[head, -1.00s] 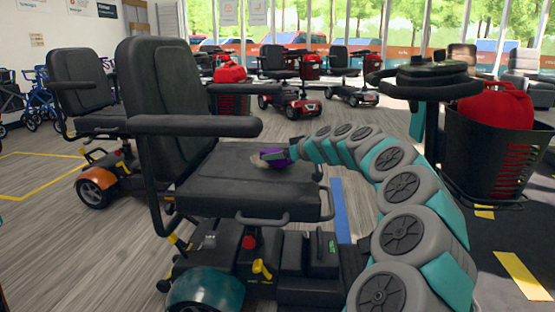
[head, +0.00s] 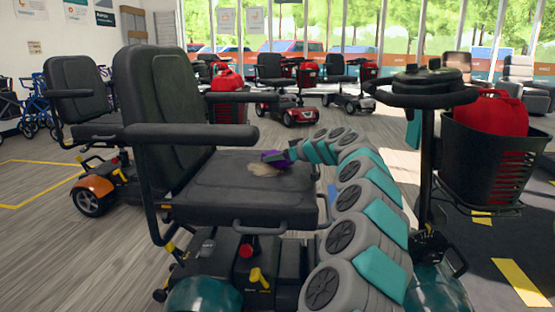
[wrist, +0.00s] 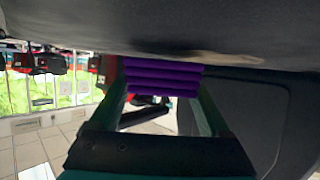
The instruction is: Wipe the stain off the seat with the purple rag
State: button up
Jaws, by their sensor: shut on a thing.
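The black scooter seat (head: 225,195) is in the middle of the head view. A beige stain (head: 262,170) shows on its top, towards the far side; it also shows as a pale patch (wrist: 215,57) in the wrist view. My gripper (head: 283,158) is shut on the purple rag (head: 272,156), over the seat at the stain's far edge. In the wrist view the folded rag (wrist: 162,76) sits between the two fingers, against or very close to the dark seat surface. The exact contact is hidden.
The seat's armrest (head: 190,133) and backrest (head: 160,115) stand at the left of the seat. The tiller (head: 430,95) and a black basket (head: 490,160) with a red bag (head: 492,112) stand at the right. Another scooter (head: 85,110) stands behind on the left.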

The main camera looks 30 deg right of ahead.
jog(key=shift+w+d, duration=0.4)
jog(key=shift+w, duration=0.25)
jog(key=shift+a, duration=0.1)
